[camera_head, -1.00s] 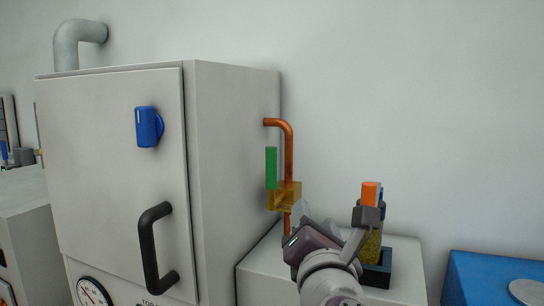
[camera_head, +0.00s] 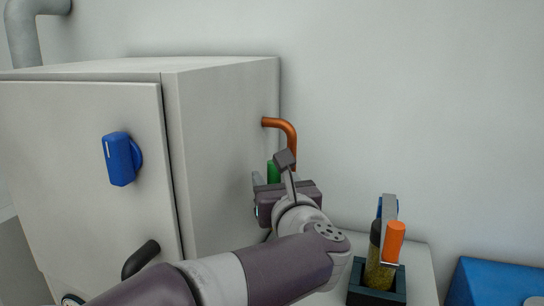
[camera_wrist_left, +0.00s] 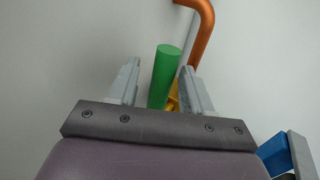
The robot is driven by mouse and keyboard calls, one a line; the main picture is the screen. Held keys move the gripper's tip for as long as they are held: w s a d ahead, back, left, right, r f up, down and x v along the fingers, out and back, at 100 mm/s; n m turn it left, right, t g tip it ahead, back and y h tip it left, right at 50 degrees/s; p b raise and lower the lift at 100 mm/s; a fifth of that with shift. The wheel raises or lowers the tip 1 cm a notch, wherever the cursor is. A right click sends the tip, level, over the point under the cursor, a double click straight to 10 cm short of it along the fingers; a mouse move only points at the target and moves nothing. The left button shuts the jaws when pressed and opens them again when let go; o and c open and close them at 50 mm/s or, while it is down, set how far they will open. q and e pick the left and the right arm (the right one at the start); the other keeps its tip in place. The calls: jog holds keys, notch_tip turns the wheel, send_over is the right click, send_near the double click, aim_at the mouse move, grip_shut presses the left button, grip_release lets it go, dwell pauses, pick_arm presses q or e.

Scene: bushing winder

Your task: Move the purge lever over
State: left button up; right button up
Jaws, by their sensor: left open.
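The purge lever appears to be the green handle (camera_head: 273,172) at the copper pipe (camera_head: 290,133) beside the grey cabinet. In the head view it is mostly hidden behind my left gripper (camera_head: 264,184). In the left wrist view the green handle (camera_wrist_left: 164,76) stands upright, leaning slightly, between the two open fingers of my left gripper (camera_wrist_left: 161,70). I cannot tell whether either finger touches it. The brass valve body (camera_wrist_left: 173,97) shows partly behind the right finger. My right gripper is not in view.
The grey cabinet (camera_head: 222,150) stands close on the left, with a blue knob (camera_head: 120,158) and a black handle (camera_head: 140,258). To the right, a dark tray (camera_head: 376,297) holds a yellowish container and an orange-handled item (camera_head: 395,240). A blue box (camera_head: 490,285) lies further right.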

pick_arm(q)
jog(key=x, duration=0.3)
jog(key=shift+w+d+f, duration=0.1)
jog(key=shift+w+f, duration=0.05)
jog(key=shift+f, duration=0.1)
jog(key=shift+d, duration=0.15)
jog(key=shift+s+d+r, duration=0.15)
jog(key=shift+s, duration=0.35)
jog(key=shift+s+d+r, duration=0.15)
jog(key=shift+s, duration=0.55)
jog(key=c, duration=0.4)
jog(key=shift+a, duration=0.1)
grip_shut()
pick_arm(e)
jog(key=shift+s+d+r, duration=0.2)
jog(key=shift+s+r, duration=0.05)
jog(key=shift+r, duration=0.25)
